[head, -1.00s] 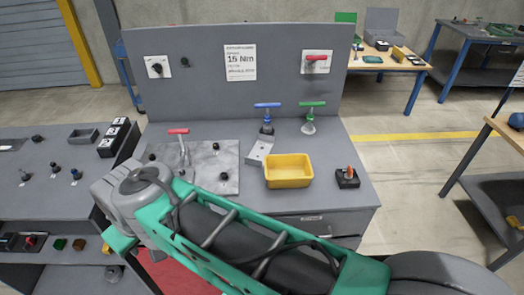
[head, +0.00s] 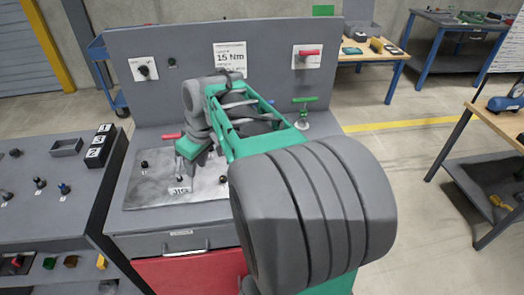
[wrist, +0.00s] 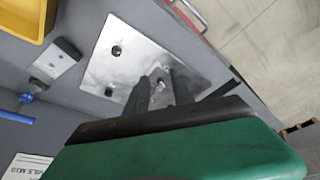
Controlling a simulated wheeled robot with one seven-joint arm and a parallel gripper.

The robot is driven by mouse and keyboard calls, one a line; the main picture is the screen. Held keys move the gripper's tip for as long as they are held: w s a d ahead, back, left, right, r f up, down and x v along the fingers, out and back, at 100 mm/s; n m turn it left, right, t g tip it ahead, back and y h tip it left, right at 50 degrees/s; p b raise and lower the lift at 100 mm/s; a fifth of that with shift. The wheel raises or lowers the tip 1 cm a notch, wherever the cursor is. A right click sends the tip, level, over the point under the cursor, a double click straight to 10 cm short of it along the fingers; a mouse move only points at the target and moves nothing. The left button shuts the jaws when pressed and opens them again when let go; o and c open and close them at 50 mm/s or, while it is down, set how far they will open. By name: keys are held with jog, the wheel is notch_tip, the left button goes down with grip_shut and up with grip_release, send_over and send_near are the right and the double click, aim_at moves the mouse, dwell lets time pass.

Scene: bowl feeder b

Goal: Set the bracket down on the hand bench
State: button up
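In the head view my gripper (head: 198,165) is over the same plate, partly hidden by my wrist.
A red-handled clamp (head: 172,136) stands at the plate's back edge, close to my gripper. The yellow bin (wrist: 22,18) is beyond the bracket. A green-handled tool (head: 304,112) stands on the right of the bench. An upright panel (head: 190,90) closes the back.

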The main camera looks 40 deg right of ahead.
jog(key=w+d+f+n+y, duration=0.15)
jog(key=d+f, duration=0.25)
jog(key=d, duration=0.7)
jog(key=d+f+n, duration=0.2)
jog(key=d+f, duration=0.1)
jog(key=d, duration=0.9)
jog(key=x, duration=0.2)
jog(key=p+x, duration=0.1)
jog(key=x, duration=0.2)
jog(key=d+p+x, duration=0.1)
jog(key=x, duration=0.2)
jog(key=shift+s+d+f, duration=0.1)
jog(key=shift+s+f, duration=0.05)
jog(key=shift+s, duration=0.05)
jog(key=shift+c, duration=0.3)
grip_shut()
